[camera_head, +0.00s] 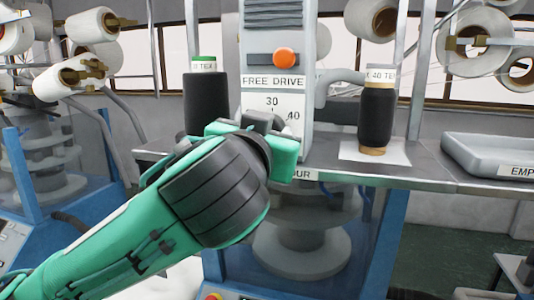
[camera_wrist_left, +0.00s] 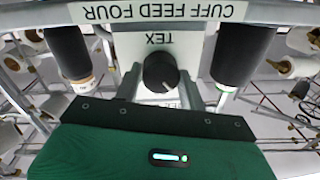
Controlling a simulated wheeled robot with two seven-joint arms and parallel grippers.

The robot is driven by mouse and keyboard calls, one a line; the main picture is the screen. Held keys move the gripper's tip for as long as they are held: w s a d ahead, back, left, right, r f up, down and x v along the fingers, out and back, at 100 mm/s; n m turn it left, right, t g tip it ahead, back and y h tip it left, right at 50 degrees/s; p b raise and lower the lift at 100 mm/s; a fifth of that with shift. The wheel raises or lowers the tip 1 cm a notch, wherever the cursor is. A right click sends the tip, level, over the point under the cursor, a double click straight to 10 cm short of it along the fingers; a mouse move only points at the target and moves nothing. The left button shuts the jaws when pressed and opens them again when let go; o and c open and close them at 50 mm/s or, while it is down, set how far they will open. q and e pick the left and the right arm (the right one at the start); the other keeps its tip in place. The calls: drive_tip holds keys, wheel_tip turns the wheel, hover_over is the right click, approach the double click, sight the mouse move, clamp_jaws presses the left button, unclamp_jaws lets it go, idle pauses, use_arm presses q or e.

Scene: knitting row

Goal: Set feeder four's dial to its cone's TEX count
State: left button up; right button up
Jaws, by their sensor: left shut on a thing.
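The dial (camera_wrist_left: 160,72) is a black round knob below an upside-down TEX label in the left wrist view. In the head view its panel (camera_head: 272,103) shows 30 and 40, but my gripper hides the knob. My left gripper (camera_head: 270,126) is at the panel, shut on the dial. Where the dial points is not readable. A black cone (camera_head: 376,118) stands right of the panel, its label (camera_head: 380,76) partly reading 40 TE. Another black cone (camera_head: 206,105) with a green-topped label (camera_head: 204,65) stands left. My right gripper is not in view.
An orange knob (camera_head: 285,57) sits above the FREE DRIVE label. A grey tray (camera_head: 490,151), marked EMP, rests on the shelf (camera_head: 430,180) at right. White yarn cones (camera_head: 480,33) hang on racks at both sides. The shelf between right cone and tray is clear.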

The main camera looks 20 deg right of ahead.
use_arm(q)
drive_tip(key=shift+f+m+b, duration=0.1)
drive_tip(key=shift+m+b, duration=2.05)
drive_tip(key=shift+m, duration=1.85)
drive_tip(key=o, duration=1)
drive_tip(key=shift+c, duration=0.2)
